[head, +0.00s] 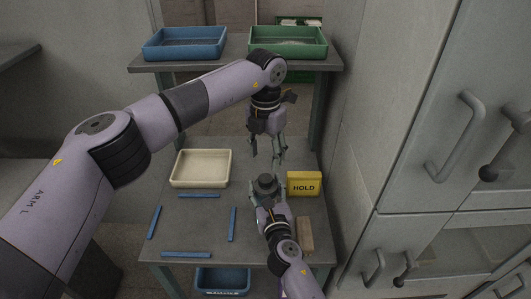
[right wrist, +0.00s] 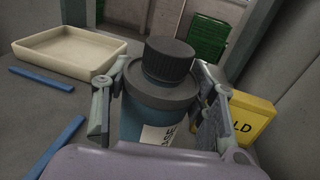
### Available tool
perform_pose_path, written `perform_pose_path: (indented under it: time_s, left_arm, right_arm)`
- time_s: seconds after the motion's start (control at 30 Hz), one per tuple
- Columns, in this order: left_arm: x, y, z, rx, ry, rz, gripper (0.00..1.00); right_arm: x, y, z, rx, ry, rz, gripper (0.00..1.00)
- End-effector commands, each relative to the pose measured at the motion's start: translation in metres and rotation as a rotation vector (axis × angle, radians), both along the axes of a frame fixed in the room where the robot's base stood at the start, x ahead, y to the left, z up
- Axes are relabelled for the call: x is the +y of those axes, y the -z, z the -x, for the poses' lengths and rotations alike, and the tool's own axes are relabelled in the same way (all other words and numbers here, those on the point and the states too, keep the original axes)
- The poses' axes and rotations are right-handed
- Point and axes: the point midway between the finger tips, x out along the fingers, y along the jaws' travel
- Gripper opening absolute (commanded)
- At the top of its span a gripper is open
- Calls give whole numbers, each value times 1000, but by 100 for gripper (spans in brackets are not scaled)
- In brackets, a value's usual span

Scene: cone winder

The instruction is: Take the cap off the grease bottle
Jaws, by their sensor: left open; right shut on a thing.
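The grease bottle (right wrist: 145,118) is teal with a grey shoulder and a partly hidden white label. Its dark ribbed cap (right wrist: 168,58) sits on top; the cap also shows in the head view (head: 265,181). My right gripper (right wrist: 160,100) is shut around the bottle's upper body, below the cap, and the bottle looks upright. In the head view my right gripper (head: 266,190) comes from below. My left gripper (head: 266,156) is open, pointing down, above the cap and apart from it, with nothing between its fingers.
A cream tray (head: 201,184) lies left of the bottle. A yellow HOLD block (head: 304,184) stands close at the right. Blue strips (head: 232,224) mark the table's front left. A brown block (head: 305,236) lies beside my right arm. Blue (head: 185,55) and green (head: 288,51) trays stand on the back shelf.

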Motion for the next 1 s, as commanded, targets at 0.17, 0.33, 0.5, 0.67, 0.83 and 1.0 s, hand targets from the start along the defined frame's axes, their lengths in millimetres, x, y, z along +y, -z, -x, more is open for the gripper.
perform_pose_path:
  time_s: [0.17, 0.33, 0.5, 0.67, 0.83, 1.0]
  left_arm:
    - [0, 0, 0, 0, 358, 0, 50]
    - [0, 0, 0, -1, 701, -1, 50]
    - [0, -1, 0, -1, 1045, -1, 50]
    - [0, -1, 0, 0, 1368, 0, 50]
    - [0, -1, 0, 0, 1711, -1, 50]
    - [0, -1, 0, 1, 2055, -2, 50]
  right_arm:
    - [0, 0, 0, 1, 0, -1, 0]
    - [0, 0, 0, 1, 0, 0, 0]
    - [0, 0, 0, 1, 0, -1, 0]
    - [0, 0, 0, 1, 0, -1, 0]
    - [0, 0, 0, 1, 0, -1, 0]
    - [0, 0, 0, 1, 0, -1, 0]
